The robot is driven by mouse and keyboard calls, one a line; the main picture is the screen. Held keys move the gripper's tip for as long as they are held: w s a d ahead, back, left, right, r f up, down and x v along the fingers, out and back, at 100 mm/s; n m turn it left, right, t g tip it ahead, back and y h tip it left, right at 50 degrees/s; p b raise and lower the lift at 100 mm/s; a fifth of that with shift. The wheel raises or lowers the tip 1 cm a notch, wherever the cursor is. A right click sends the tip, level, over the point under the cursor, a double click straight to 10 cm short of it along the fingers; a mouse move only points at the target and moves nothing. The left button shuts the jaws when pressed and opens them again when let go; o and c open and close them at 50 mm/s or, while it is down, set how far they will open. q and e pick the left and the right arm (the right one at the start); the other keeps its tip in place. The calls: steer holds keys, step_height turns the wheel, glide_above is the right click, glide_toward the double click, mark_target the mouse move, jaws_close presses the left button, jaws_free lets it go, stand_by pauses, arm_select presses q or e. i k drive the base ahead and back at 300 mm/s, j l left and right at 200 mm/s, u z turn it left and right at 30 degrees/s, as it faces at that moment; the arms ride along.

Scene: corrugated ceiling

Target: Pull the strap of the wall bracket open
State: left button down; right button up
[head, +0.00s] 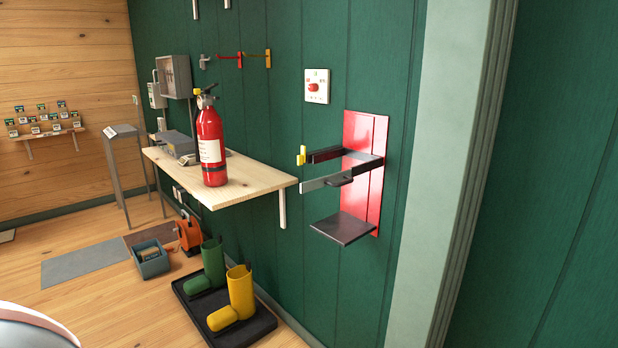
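The wall bracket has a red back plate (364,130) fixed upright on the green wall, with a dark square shelf (343,228) jutting out at its foot. Dark arms (326,155) reach out from the plate at mid height. A yellow piece (301,155) sits at the outer end of the left arm. A grey strap (314,184) with a dark handle (340,179) extends out to the left, below the yellow piece. Its left end appears apart from the yellow piece. The bracket holds nothing. Neither of my grippers is in view.
A wooden wall shelf (250,180) left of the bracket carries a red fire extinguisher (211,147). A pale green door frame (440,170) stands right of the bracket.

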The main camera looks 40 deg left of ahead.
mark_target(331, 180)
steer(key=j+z, duration=0.2)
steer(key=j, duration=0.4)
steer(key=j+z, duration=0.15)
steer(key=j, duration=0.45)
steer(key=k+j+z, duration=0.2)
steer(key=j, duration=0.4)
